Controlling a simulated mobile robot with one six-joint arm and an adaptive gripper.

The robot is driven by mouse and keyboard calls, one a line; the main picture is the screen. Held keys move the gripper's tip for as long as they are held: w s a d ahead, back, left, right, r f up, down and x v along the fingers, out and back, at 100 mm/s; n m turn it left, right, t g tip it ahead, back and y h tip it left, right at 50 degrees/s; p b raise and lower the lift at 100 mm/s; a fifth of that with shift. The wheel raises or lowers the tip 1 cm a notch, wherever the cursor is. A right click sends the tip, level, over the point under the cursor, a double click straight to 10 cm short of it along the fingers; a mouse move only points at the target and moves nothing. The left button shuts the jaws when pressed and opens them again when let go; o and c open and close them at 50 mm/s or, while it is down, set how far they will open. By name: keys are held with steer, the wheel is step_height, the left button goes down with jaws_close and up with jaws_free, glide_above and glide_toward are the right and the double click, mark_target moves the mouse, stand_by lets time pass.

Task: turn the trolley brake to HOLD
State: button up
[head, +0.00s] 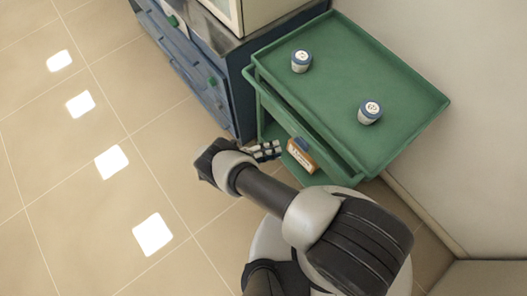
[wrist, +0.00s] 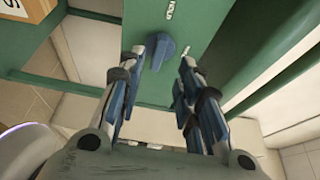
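The trolley (head: 350,60) is green, with a raised-rim top tray and a lower shelf. In the wrist view, a blue brake knob (wrist: 163,53) sits on a green panel (wrist: 206,30) of it. A white mark and the word HOLD (wrist: 172,9) are above the knob, partly cut off by the frame. The knob's narrow end points down and slightly left, away from the HOLD mark. My gripper (wrist: 162,60) is open, with one finger on each side of the knob in the picture; I cannot tell whether they touch it. In the head view my gripper (head: 266,151) is low beside the trolley.
Two small white jars (head: 301,61) (head: 370,111) stand on the top tray. An orange box (head: 301,155) with a white label is low by the trolley, close to my gripper. A blue cabinet (head: 215,90) stands left of the trolley. The tiled floor at left is clear.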

steer(key=shift+v, duration=2.1)
